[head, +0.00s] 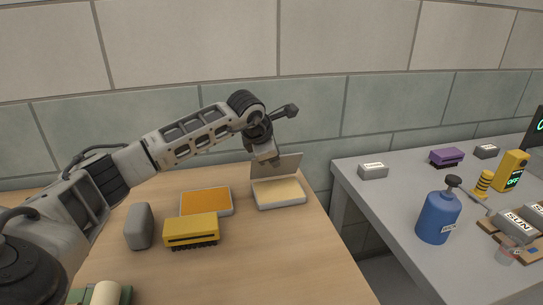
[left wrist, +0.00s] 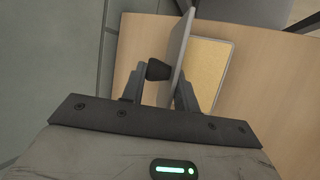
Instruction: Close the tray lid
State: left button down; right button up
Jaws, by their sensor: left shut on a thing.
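The tray (head: 277,203) is a shallow white box with a tan inside, near the right edge of the wooden table. Its grey lid (head: 290,166) stands raised at the tray's back edge, tilted up, so the tray is open. My left gripper (head: 268,162) reaches it from the upper left and is at the lid's left part, hiding some of it. In the left wrist view the lid (left wrist: 181,38) is a thin plate seen edge-on between the fingers of the left gripper (left wrist: 164,85), which is shut on it. The tan tray inside (left wrist: 207,68) shows to its right. My right gripper is not in view.
An orange-topped tray (head: 206,200), a yellow block (head: 191,229) and a grey rounded block (head: 139,226) stand left of the tray. A gap separates the wooden table (head: 300,265) from a grey table (head: 400,200) holding a blue bottle (head: 437,218). A brick wall is behind.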

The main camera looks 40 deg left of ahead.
pick_arm(q)
jog(key=shift+s+d+f, duration=0.35)
jog(key=shift+d+f, duration=0.05)
jog(key=shift+d, duration=0.05)
jog(key=c, duration=1.2)
grip_release()
jog(key=shift+o, duration=0.2)
jog(key=shift+r, duration=0.2)
jog(key=shift+a+r, duration=0.1)
jog(key=shift+s+r, duration=0.15)
jog(key=shift+r, duration=0.05)
jog(key=b+v, duration=0.1)
jog(key=v, duration=1.4)
jog(key=shift+r+b, duration=0.2)
jog(key=shift+b, duration=0.15)
